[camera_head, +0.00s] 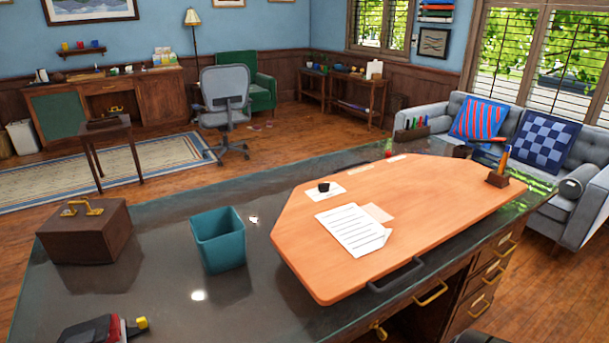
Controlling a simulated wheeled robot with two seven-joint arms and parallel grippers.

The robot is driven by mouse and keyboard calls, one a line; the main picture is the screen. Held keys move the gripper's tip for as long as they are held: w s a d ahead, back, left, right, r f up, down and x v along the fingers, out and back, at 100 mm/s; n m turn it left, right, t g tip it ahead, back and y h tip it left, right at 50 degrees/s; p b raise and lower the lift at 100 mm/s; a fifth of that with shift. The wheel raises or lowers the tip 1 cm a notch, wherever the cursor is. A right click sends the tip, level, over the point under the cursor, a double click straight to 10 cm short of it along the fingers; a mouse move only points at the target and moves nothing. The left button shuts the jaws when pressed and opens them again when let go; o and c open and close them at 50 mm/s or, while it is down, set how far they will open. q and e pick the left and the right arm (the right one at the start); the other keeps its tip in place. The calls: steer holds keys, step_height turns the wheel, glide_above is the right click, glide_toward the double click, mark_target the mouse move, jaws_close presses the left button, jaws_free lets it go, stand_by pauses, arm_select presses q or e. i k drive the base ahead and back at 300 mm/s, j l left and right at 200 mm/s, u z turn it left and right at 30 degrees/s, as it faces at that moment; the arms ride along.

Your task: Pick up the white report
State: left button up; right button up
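The white report (352,231) is a white sheet with dark printed lines. It lies flat on the orange-brown wooden board (440,200) on top of the dark desk, left of the board's middle. A smaller, pale tan paper (379,213) lies beside its upper right edge. Another small white paper (316,194) with a black block (323,187) on it lies just behind. Neither of my grippers shows in this view, and nothing touches the report.
A teal bin (218,240) and a brown box (85,232) with a gold handle stand on the desk to the left. A black and red object (95,330) sits at the bottom left. A wooden pen holder (500,180) stands at the board's right end. Board space around the report is mostly clear.

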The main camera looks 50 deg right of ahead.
mark_target(358, 232)
steer(key=z, duration=1.75)
steer(key=u, duration=0.45)
